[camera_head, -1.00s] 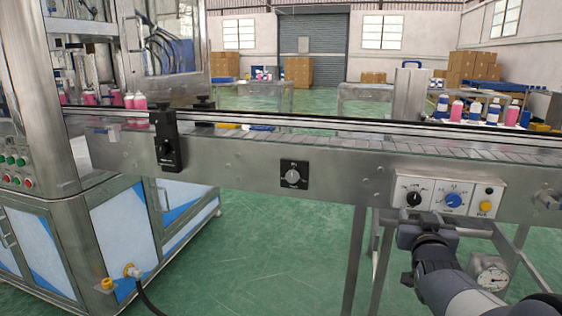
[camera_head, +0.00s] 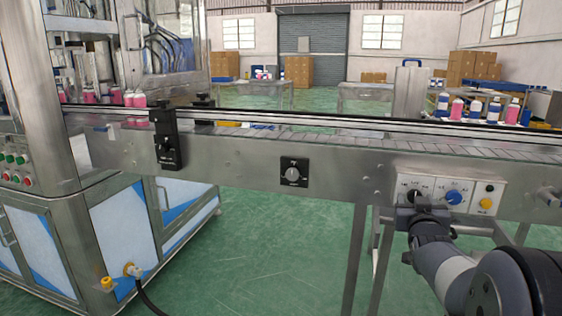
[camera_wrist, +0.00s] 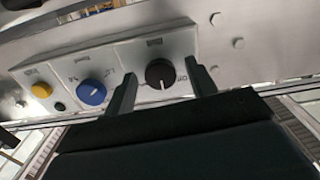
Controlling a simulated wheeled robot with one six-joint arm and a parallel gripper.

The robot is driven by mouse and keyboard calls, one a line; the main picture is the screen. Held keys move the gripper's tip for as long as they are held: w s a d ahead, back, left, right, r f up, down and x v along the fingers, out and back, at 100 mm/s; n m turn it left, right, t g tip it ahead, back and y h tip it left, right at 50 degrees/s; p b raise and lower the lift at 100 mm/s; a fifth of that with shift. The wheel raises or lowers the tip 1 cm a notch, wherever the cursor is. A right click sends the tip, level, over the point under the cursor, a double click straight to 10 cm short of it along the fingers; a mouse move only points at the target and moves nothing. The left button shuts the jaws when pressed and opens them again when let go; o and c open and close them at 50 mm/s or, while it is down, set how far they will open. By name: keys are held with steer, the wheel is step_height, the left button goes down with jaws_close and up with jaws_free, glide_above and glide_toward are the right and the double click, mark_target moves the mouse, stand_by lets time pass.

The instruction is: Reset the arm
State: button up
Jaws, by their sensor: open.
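My gripper (camera_head: 422,209) is in front of the control panel (camera_head: 447,206) on the conveyor's side. In the wrist view my gripper (camera_wrist: 161,86) is open, with its two dark fingers apart. The black knob (camera_wrist: 160,73) shows between the fingertips, with space on both sides of it. The black knob also shows in the head view (camera_head: 414,195), just above my gripper. Whether the fingertips reach to the knob's depth is hard to tell.
The panel also holds a blue knob (camera_wrist: 91,92) and a yellow button (camera_wrist: 41,90). The steel conveyor (camera_head: 240,169) crosses the view. A cabinet machine (camera_head: 110,240) stands at left, with a black hose (camera_head: 150,302). Green floor (camera_head: 270,260) is open below the conveyor.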

steer(key=s+a+n+p, duration=0.2)
steer(key=s+n+p, duration=0.3)
steer(key=s+n, duration=0.3)
steer(key=shift+s+a+n, duration=0.2)
steer(key=shift+s+n, duration=0.2)
steer(key=shift+n, duration=0.1)
stand_by(0.5)
steer(key=shift+r, duration=0.15)
